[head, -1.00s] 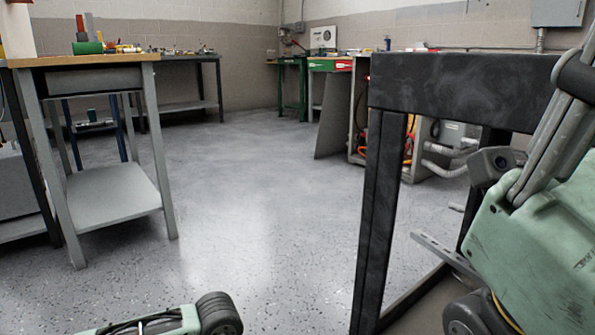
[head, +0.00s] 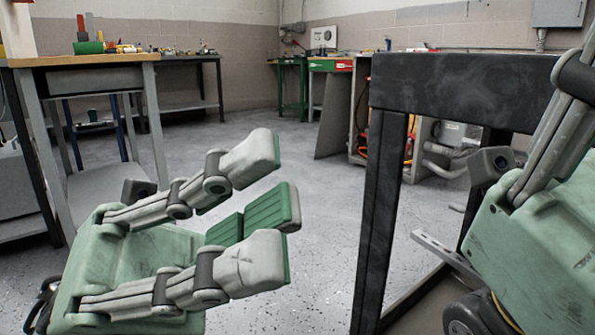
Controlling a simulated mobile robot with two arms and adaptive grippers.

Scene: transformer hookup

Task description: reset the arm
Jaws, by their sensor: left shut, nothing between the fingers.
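My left gripper (head: 268,208) is in the lower left of the head view, in front of the wooden-topped workbench and over the speckled floor. It has a pale green body and grey jointed fingers with dark green pads, pointing right. It is shut and holds nothing. It touches no bench or frame that I can see. My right gripper (head: 545,225) is at the right edge, beside the black frame. Its green body and part of a grey finger show. Its fingertips are cut off by the picture edge, so its jaws cannot be judged.
A black metal frame (head: 455,85) stands at the centre right, between my grippers. A wooden-topped workbench (head: 90,60) with a lower shelf is at the left. Green benches (head: 292,85) and an open grey cabinet (head: 340,120) stand behind. The floor (head: 255,135) in the middle is clear.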

